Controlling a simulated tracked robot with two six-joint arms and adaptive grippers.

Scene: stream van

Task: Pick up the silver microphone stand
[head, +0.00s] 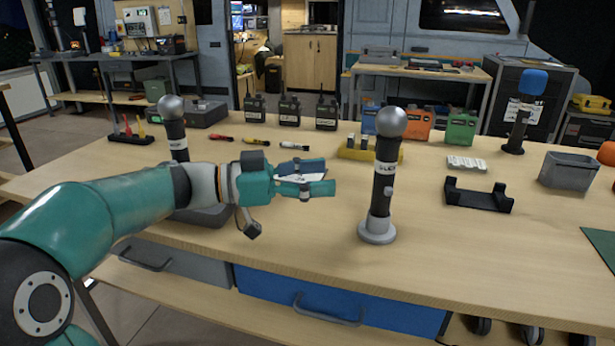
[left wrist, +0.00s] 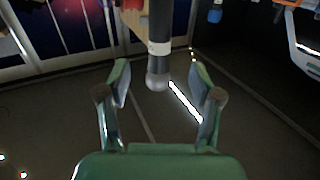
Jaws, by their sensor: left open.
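A microphone stand (head: 384,180) with a silver ball head, black labelled body and round silver base stands upright near the table's front, centre right. A similar silver-headed one (head: 172,120) stands at the left, its lower part hidden by my left arm. A blue-headed one (head: 525,105) stands at the far right. My left gripper (head: 331,177) is open and empty, level with the middle stand's body and a short gap to its left. In the left wrist view, the stand (left wrist: 158,45) appears upside down beyond and between the open fingers. My right gripper is not in view.
A black cradle (head: 478,194) and a grey bin (head: 569,170) lie to the right. A yellow block holder (head: 371,152) is behind the middle stand. Several radios (head: 290,110) stand at the back. The table just right of the stand's base is clear.

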